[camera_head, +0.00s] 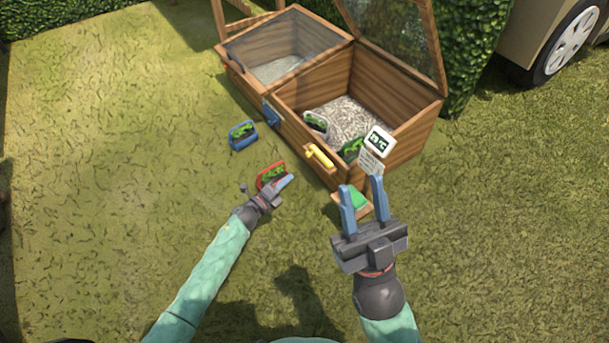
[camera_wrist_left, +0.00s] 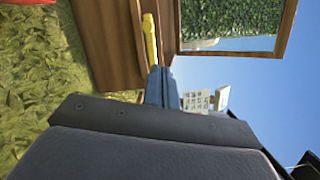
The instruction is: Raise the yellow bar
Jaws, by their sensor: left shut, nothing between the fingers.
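The yellow bar (camera_head: 320,156) is on the front wall of the wooden planter box (camera_head: 308,153), near its top edge. It slants slightly in the head view and appears upright in the left wrist view (camera_wrist_left: 150,38). My left gripper (camera_head: 289,181) is shut and empty, to the lower left of the bar. In the left wrist view, its blue fingertips (camera_wrist_left: 160,72) appear just below the bar's end; whether they touch it cannot be told. My right gripper (camera_head: 361,192) is open, with its fingers pointing up, to the lower right of the bar.
A red plant carrier (camera_head: 268,172) sits close behind my left gripper; a blue one (camera_head: 243,135) stands on the grass. A white carrier (camera_head: 316,123) is in the box. A temperature display (camera_head: 380,141) and green block (camera_head: 358,200) are near my right fingers. Grass at left is clear.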

